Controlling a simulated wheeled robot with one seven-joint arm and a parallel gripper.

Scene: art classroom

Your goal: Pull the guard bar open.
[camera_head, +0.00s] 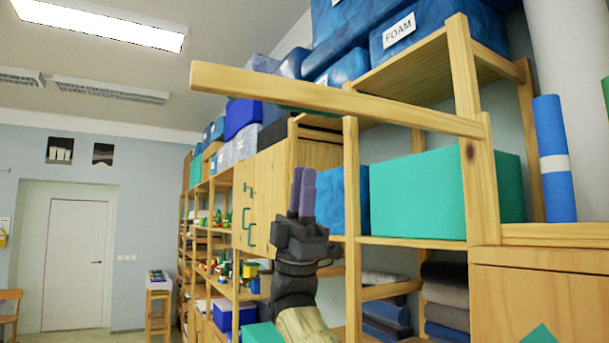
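The guard bar (330,98) is a long pale wooden bar high on the shelf unit. Its right end meets a wooden upright, and its left end is free, reaching out to the left in front of the shelves. My gripper (302,178) points upward below the bar, its purple fingertips apart from it in the picture.
Wooden shelves hold blue bins, one labelled FOAM (399,30), a teal box (440,195) and rolled mats (447,290). A wooden cabinet (262,195) stands behind my gripper. Free room lies to the left, towards a white door (72,265).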

